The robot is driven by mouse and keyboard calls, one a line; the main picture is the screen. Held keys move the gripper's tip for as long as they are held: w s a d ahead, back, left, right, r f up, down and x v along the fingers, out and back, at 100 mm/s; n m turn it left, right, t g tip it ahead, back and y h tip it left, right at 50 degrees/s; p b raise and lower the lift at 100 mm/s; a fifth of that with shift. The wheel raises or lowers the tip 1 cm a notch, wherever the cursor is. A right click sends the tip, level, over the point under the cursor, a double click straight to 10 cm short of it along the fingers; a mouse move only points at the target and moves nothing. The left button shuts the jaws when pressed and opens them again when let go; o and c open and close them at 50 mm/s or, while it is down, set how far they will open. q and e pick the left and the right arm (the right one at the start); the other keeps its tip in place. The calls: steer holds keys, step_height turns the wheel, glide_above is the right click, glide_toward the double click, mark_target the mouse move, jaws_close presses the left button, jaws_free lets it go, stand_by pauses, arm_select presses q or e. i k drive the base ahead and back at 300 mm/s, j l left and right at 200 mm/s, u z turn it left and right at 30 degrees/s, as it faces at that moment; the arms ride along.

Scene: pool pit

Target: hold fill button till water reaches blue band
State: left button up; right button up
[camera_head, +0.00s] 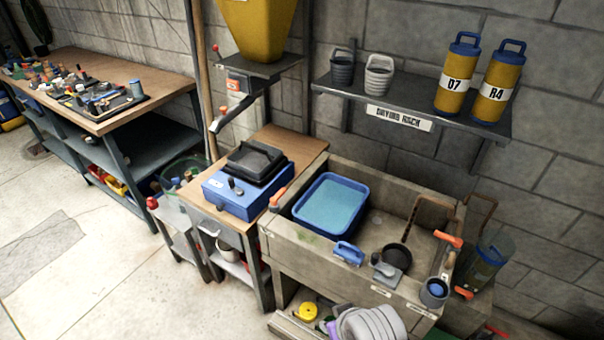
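A concrete sink (290,240) stands right of centre. A clear cylindrical vessel (487,262) with bluish colour stands behind its right end; I cannot make out a distinct band or a water level in it. A small grey fitting (386,272) sits on the sink's front rim above a small label. I cannot tell which part is the fill button. A blue tub (296,207) of light blue water sits in the sink's left part. A grey cup with a blue inside (434,292) is at the front right corner. Neither of my grippers is in view.
A drying rack shelf (345,82) holds two buckets and two yellow canisters. A blue scale (240,192) stands on a bench left of the sink. A cluttered workbench (150,80) is at the far left. Open floor (110,240) lies at left; a grey coiled hose (372,325) is below the sink.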

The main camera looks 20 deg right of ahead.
mark_target(435, 289)
steer(key=z, duration=2.1)
